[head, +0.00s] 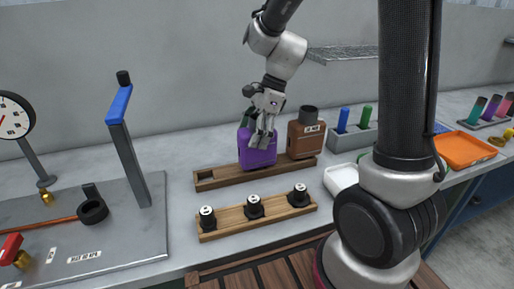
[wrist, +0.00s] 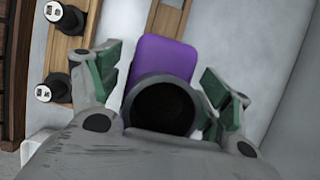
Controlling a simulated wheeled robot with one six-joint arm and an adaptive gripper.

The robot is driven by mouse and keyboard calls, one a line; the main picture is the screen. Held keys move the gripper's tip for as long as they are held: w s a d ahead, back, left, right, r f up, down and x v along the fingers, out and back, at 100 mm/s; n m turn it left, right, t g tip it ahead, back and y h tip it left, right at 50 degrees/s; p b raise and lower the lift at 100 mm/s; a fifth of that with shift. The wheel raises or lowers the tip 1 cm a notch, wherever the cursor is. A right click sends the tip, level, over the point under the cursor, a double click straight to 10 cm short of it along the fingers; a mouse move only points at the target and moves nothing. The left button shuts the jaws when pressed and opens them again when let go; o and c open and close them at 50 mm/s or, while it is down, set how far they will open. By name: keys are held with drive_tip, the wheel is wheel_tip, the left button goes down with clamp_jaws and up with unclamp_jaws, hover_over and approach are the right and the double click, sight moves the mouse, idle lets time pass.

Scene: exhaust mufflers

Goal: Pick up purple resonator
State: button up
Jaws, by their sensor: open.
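The purple resonator (head: 258,150) is a boxy purple can standing in the rear wooden rack, left of a brown can. In the wrist view the purple resonator (wrist: 163,62) shows its purple body and a dark round neck opening toward the camera. My gripper (head: 262,128) is above and in front of it in the head view, hiding part of its top. In the wrist view my gripper (wrist: 163,90) is open, with green-padded fingers on either side of the neck. A gap shows at the right finger; contact at the left cannot be told.
A brown can (head: 305,138) stands close to the right in the rear rack (head: 215,179), whose left slot is empty. A front rack (head: 230,220) holds several black-and-white knobs. A grey fixture with a blue-topped post (head: 120,105) stands left. A wall is behind.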

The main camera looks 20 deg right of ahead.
drive_tip(key=shift+a+f, duration=0.15)
drive_tip(key=shift+f, duration=0.25)
drive_tip(key=c, duration=1)
drive_tip(key=shift+c, duration=0.2)
wheel_tip(320, 180, up, 10)
drive_tip(key=shift+r, duration=0.1)
